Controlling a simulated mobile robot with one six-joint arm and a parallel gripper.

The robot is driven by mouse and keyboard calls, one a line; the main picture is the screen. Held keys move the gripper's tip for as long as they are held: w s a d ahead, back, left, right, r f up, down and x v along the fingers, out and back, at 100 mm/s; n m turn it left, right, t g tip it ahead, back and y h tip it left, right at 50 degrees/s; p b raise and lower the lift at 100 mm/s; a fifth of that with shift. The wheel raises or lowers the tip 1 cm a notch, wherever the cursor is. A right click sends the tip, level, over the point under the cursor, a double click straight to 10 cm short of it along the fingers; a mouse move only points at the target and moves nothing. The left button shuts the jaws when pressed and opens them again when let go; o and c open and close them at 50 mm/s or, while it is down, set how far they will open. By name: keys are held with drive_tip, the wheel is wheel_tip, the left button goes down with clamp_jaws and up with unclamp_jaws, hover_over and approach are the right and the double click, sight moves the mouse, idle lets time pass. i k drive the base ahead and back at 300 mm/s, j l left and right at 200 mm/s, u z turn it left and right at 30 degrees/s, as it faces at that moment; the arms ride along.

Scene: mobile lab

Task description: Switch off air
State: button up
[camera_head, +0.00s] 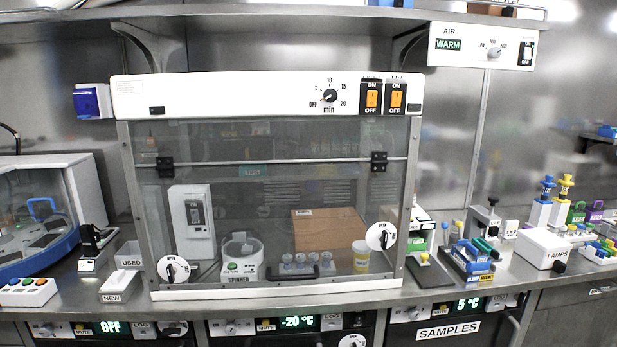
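The white air panel (483,47) hangs at the top right, under the upper shelf. It is labelled AIR and has a green display (448,44) reading WARM. A grey round knob (494,51) sits in its middle, with LOW marked on its left. A small rocker switch (527,52) with a dark part sits at its right end, with OFF marked below it. The switch is too small to tell its position for sure. My gripper is not in view.
A glass-fronted cabinet (270,98) with a timer knob and two lit orange switches fills the middle. The upper shelf (290,14) runs just above the panel. Bare wall lies below the panel.

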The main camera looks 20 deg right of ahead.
sight(527, 51)
drive_tip(key=z, duration=0.4)
drive_tip(key=k+z, duration=0.1)
drive_tip(key=z, duration=0.75)
drive_tip(key=k+l+z, duration=0.1)
drive_tip(key=z, duration=0.35)
drive_tip(key=i+l, duration=0.1)
drive_tip(key=i, duration=2.2)
drive_tip(key=u, duration=0.05)
